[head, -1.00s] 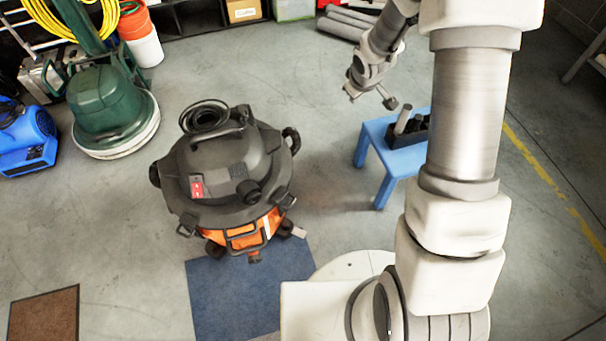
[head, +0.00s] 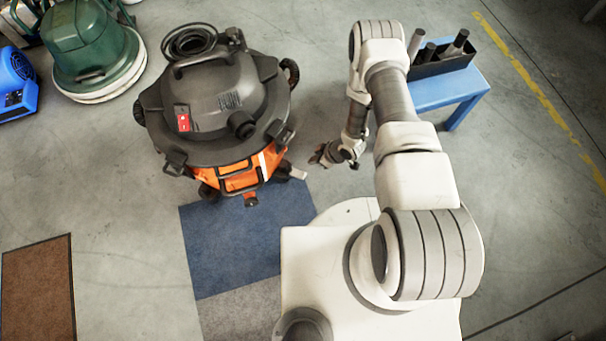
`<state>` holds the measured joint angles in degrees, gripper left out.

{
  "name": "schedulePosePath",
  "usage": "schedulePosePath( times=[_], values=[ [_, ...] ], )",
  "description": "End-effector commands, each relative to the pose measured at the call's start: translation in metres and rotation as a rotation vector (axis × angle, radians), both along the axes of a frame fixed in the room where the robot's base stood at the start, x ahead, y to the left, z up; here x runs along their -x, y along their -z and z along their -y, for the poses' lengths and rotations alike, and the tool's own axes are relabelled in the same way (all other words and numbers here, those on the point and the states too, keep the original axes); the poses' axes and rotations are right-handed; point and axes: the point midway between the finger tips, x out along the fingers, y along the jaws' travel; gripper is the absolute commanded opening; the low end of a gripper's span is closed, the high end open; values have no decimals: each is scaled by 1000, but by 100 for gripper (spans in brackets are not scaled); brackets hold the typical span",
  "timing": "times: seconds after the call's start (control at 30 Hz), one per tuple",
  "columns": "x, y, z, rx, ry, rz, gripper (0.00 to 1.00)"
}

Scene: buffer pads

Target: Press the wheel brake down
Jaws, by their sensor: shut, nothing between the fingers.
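The shop vacuum (head: 215,100), a black drum with an orange lower body, stands on casters at the back edge of a blue mat. A small light grey tab, which looks like the wheel brake (head: 299,173), sticks out at its lower right caster. It appears tilted up at an angle, but its exact position is too small to tell. My gripper (head: 317,160) is low, just right of and slightly behind the tab. It is shut and empty. I cannot tell whether it touches the tab; a small gap seems to show between them.
The blue mat (head: 235,245) lies in front of the vacuum. A blue stool (head: 450,90) with a black tool holder (head: 440,65) stands at the right. A green floor machine (head: 90,45) and a blue blower (head: 15,85) stand at the left. A brown mat (head: 38,290) lies at lower left.

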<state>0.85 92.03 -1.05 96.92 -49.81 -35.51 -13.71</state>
Motion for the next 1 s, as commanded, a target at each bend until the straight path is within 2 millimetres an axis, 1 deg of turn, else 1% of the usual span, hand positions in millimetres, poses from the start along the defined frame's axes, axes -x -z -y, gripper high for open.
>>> schedulePosePath(
  times=[0.03,0.13,0.43,0.57,0.67,1.0],
  values=[
    [5,6,-2,-7,-5,-3,0],
    [8,10,-3,-14,-10,-4,0],
    [8,10,-3,-13,-9,-4,0],
    [6,18,-7,-12,-10,-4,0],
    [3,32,-13,-13,-11,-4,0],
    [-14,97,-44,-12,-11,-3,0]
  ],
)
